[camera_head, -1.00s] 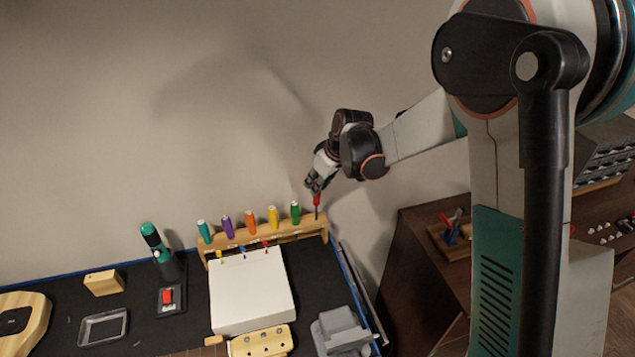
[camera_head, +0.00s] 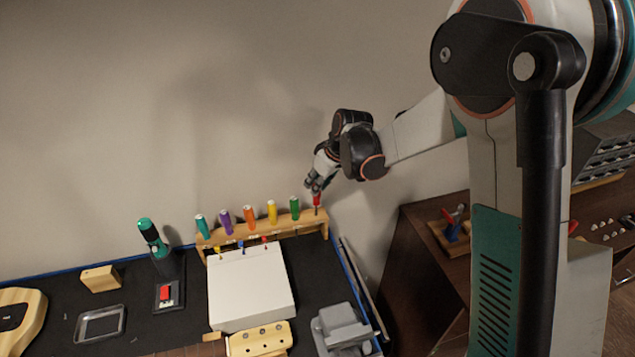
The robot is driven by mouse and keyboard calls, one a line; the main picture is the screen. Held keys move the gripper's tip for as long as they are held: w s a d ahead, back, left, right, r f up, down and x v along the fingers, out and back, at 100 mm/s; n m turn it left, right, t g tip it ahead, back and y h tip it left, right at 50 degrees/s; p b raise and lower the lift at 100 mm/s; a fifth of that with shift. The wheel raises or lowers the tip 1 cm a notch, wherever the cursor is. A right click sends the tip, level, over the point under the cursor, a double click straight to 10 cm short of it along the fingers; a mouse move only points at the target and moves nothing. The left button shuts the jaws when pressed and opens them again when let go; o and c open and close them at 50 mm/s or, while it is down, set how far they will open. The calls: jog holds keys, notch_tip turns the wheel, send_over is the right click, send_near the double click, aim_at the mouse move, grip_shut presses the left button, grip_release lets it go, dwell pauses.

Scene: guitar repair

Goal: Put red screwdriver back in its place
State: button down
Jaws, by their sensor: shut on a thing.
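The red screwdriver (camera_head: 316,200) is upright at the right end of the wooden rack (camera_head: 262,230), right of the green screwdriver (camera_head: 295,206). My gripper (camera_head: 315,188) is shut on the top of its red handle, above the rack. The shaft is at the rack's right end; whether it sits fully in a hole is too small to tell. The rack also holds teal, purple, orange and yellow screwdrivers (camera_head: 272,211) in a row to the left.
A white box (camera_head: 250,290) stands in front of the rack. A teal-and-black tool (camera_head: 155,245) stands upright at the left. A grey device (camera_head: 340,328) sits near the bench's right edge. A dark cabinet (camera_head: 400,270) stands to the right, and a wall is behind the rack.

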aim_at(318, 198)
jog(key=shift+f+b, duration=0.4)
jog(key=shift+f, duration=0.2)
jog(key=shift+f+b, duration=1.4)
jog(key=shift+f, duration=0.1)
jog(key=c, duration=1.4)
grip_release()
jog(key=shift+o, duration=0.2)
jog(key=shift+r, duration=0.1)
jog(key=v, duration=1.1)
jog(key=shift+d+r, duration=0.2)
jog(key=shift+r, duration=0.15)
jog(key=shift+s, duration=0.1)
